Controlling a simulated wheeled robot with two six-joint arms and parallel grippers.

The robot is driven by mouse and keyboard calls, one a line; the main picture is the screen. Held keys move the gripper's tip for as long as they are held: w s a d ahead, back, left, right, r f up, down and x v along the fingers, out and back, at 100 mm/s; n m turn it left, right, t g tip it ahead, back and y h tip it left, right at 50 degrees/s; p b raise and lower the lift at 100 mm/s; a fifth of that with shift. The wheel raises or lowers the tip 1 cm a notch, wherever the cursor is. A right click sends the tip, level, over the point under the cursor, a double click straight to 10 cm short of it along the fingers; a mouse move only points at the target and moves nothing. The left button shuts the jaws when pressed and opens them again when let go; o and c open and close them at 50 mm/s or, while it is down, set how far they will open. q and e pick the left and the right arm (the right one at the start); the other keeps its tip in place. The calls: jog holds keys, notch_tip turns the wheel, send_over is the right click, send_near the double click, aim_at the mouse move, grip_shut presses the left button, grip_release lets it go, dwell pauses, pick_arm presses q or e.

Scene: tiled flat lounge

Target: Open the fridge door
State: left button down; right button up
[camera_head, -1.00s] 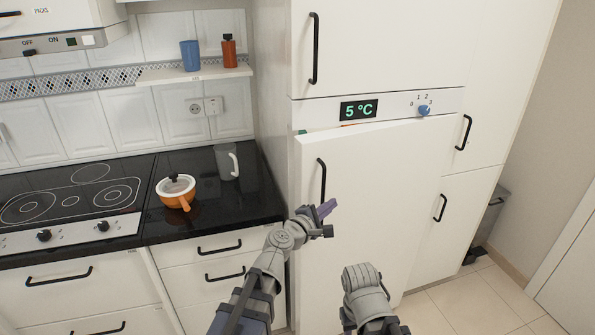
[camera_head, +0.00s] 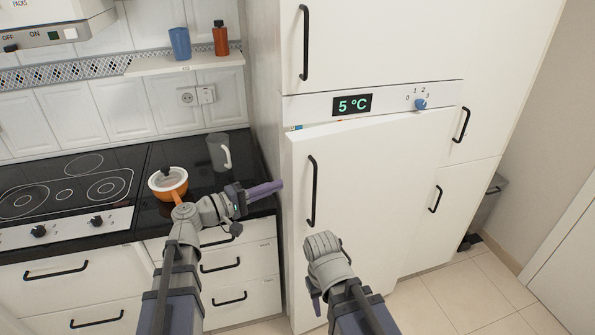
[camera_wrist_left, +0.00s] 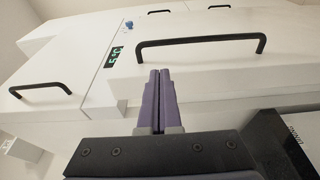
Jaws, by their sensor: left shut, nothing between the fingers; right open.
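The fridge door (camera_head: 375,200) is a white panel with a vertical black handle (camera_head: 311,190) near its left edge. It stands slightly ajar, with a narrow gap along its top where small coloured bits show. My left gripper (camera_head: 268,189) is shut and empty, left of the door edge and apart from the handle. In the left wrist view its purple fingers (camera_wrist_left: 158,100) are together, with the handle (camera_wrist_left: 200,42) beyond them. My right gripper (camera_head: 314,292) is low in front of the door, open, partly hidden by its own wrist.
The black counter (camera_head: 140,215) at left holds an orange pot (camera_head: 168,180) and a grey mug (camera_head: 218,152); my left arm passes over its front edge. The display panel (camera_head: 352,105) is above the door. Tiled floor (camera_head: 455,300) at right is clear.

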aim_at(306, 175)
pick_arm(q)
jog(key=x, duration=1)
